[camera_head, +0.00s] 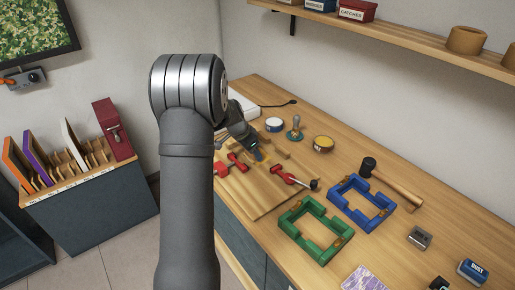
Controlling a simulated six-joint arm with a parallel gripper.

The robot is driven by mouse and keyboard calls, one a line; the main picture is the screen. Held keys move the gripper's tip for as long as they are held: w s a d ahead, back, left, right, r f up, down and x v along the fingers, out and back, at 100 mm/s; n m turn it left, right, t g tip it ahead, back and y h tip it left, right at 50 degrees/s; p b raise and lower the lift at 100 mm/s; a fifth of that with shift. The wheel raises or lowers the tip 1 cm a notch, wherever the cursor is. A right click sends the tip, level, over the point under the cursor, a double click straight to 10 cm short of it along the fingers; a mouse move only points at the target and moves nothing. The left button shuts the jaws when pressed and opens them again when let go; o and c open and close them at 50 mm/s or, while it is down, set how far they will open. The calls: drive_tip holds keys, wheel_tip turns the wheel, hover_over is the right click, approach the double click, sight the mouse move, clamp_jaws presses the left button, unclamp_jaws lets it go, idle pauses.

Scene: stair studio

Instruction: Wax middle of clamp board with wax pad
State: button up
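The clamp board (262,196) is a light wooden board on the bench, partly hidden behind my arm. Red clamps (290,177) lie on it, with another red clamp (237,162) at its left. My gripper (257,155) is small and dark in this view, pointing down over the far part of the board. A blue patch shows at its tip; I cannot tell whether this is part of the gripper or something held. A teal-handled item (295,128) with a brownish base stands behind the board; I cannot tell if it is the wax pad.
A white-and-blue tin (274,125) and a yellow-topped tin (323,144) stand behind the board. A green frame (316,229), blue frame (361,203) and mallet (393,184) lie to the right. A shelf (400,35) runs above. A slotted rack (75,170) stands left.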

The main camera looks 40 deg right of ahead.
sight(265, 147)
drive_tip(key=shift+w+a, duration=0.15)
drive_tip(key=shift+a, duration=0.55)
drive_tip(key=shift+w, duration=0.8)
drive_tip(key=shift+d, duration=3.75)
wheel_tip(265, 147, up, 8)
